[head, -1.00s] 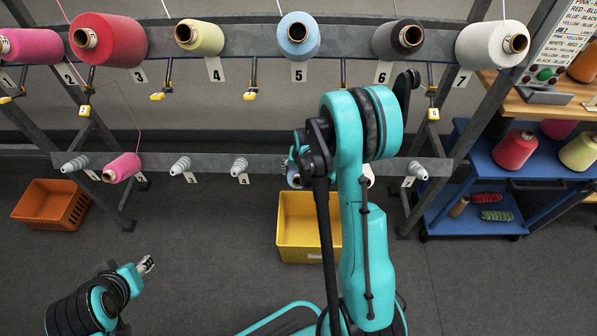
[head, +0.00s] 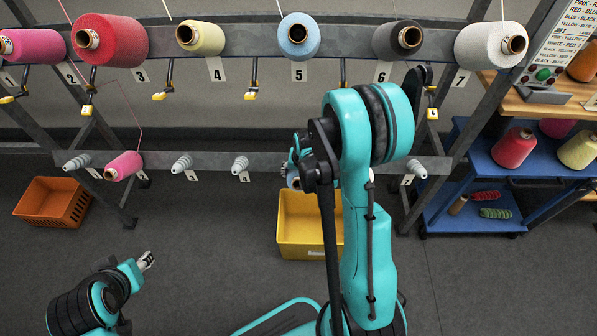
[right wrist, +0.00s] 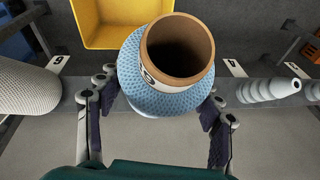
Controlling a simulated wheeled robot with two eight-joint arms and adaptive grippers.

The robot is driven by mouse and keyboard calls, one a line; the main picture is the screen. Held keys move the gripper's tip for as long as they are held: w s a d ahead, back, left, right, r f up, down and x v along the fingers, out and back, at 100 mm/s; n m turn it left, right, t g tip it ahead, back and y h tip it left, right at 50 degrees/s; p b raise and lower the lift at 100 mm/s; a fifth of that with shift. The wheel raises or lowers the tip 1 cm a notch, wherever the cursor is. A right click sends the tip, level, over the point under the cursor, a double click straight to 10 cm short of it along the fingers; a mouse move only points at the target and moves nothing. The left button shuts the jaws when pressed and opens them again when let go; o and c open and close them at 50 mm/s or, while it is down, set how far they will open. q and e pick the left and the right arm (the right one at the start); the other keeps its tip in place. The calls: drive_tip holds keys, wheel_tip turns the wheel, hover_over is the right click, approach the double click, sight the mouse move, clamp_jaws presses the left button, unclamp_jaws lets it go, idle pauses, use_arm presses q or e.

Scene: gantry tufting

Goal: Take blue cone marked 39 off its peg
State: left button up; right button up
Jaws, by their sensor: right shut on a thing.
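The blue cone (right wrist: 160,83) fills the middle of the right wrist view, its brown tube mouth facing the camera. A white label on its rim is partly readable, with a 9 showing. My right gripper (right wrist: 158,115) is shut on this cone, one finger on each side. The cone stands in line with the lower grey rail; its dark inside hides whether the peg is in it. In the head view only a sliver of the cone (head: 293,183) shows beside my right arm. My left gripper (head: 146,261) hangs low at the left, away from the rail; its jaw opening is unclear.
A white cone (right wrist: 28,88) and an empty grey peg (right wrist: 268,90) flank the held cone. A yellow bin (head: 309,243) stands below it. A pink cone (head: 124,165) sits on the lower rail. Larger cones, including a blue one (head: 298,37), line the upper rail.

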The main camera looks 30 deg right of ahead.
sight(297, 189)
drive_tip(key=shift+s+a+r+p, duration=0.5)
drive_tip(key=shift+s+a+r, duration=0.2)
drive_tip(key=shift+s+r, duration=0.3)
drive_tip(key=shift+s+a+r+p, duration=0.6)
drive_tip(key=shift+s+r, duration=0.25)
drive_tip(key=shift+s, duration=0.35)
drive_tip(key=shift+s+a+r+p, duration=0.45)
drive_tip(key=shift+s+a+r, duration=0.4)
drive_tip(key=shift+s, duration=0.25)
